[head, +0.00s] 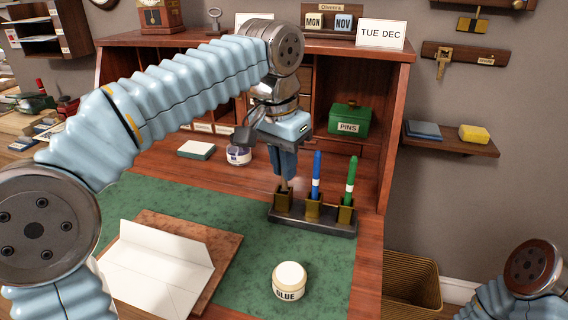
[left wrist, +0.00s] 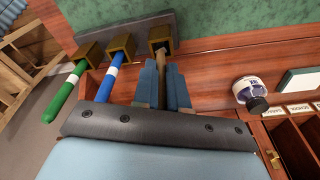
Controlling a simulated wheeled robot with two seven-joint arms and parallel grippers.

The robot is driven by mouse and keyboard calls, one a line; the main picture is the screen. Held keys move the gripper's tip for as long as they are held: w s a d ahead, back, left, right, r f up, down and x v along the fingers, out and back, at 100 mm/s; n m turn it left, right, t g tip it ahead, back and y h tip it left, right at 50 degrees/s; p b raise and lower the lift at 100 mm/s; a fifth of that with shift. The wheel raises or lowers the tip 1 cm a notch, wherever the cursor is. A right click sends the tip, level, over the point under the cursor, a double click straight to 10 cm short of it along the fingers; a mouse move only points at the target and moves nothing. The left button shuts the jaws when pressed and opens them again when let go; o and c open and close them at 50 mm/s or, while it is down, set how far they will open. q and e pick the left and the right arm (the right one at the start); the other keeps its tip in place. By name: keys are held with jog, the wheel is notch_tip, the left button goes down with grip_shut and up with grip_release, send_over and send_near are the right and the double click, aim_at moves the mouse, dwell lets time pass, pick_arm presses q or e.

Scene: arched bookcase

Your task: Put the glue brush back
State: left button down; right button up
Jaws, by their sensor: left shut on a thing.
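The glue brush (head: 284,186) is upright in my left gripper (head: 285,172), above the leftmost brass cup of the dark pen stand (head: 300,224). In the left wrist view the brush (left wrist: 162,68) lies between the blue fingers of my left gripper (left wrist: 163,86). Its far end meets the mouth of the end cup (left wrist: 160,38) and appears to be inside it; how deep is hidden. The stand's other two cups hold a blue pen (head: 317,172) and a green pen (head: 350,178). The glue jar (head: 289,282) stands on the green desk mat. My right gripper is out of view.
A folded white paper (head: 160,262) lies on a brown board (head: 222,250). An ink jar (head: 238,155) and a green PINS box (head: 349,122) stand behind the stand. A wall shelf (head: 450,144) is at right. The mat between paper and stand is clear.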

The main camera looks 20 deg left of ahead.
pick_arm(q)
jog(key=shift+f, duration=0.3)
jog(key=c, duration=1.2)
grip_release()
jog(key=shift+o, duration=0.2)
jog(key=shift+r, duration=0.1)
jog(key=shift+r, duration=0.35)
notch_tip(320, 180, up, 12)
jog(key=s+p, duration=0.1)
jog(key=p, duration=0.1)
jog(key=shift+s+a+f, duration=0.2)
jog(key=shift+s+a, duration=0.1)
jog(key=shift+a, duration=0.1)
